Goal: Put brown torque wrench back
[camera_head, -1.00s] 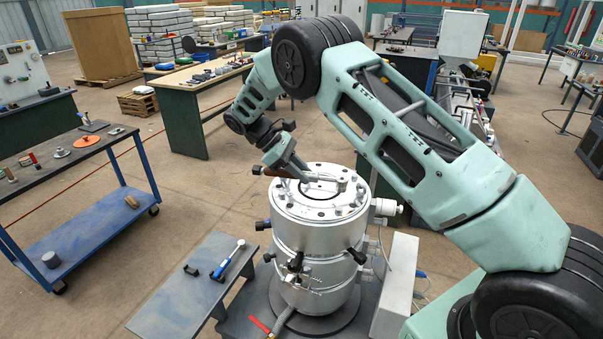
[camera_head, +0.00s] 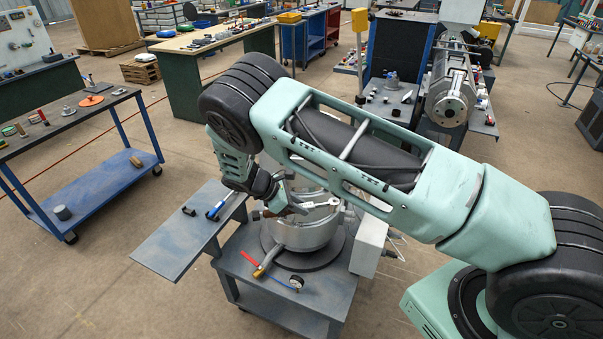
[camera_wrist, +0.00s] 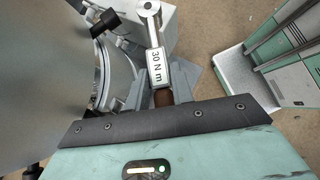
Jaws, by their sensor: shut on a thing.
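The torque wrench (camera_wrist: 157,68) has a silver shaft and ring head, a light block marked "30 N m" and a brown handle (camera_wrist: 162,97). My gripper (camera_wrist: 158,85) is shut on it near the handle in the wrist view, with the head pointing away from me. In the head view my gripper (camera_head: 291,202) is beside the silver cylindrical vessel (camera_head: 300,236), and my arm hides much of the vessel's top. I cannot tell whether the wrench touches the vessel. On the grey side table (camera_head: 180,245) are a blue-handled tool (camera_head: 215,210) and a small black holder (camera_head: 188,211).
A red-handled tool (camera_head: 250,258) and a round gauge (camera_head: 296,282) lie on the grey cart (camera_head: 290,310) in front of the vessel. A blue cart (camera_head: 95,190) is at the left. Open floor lies between.

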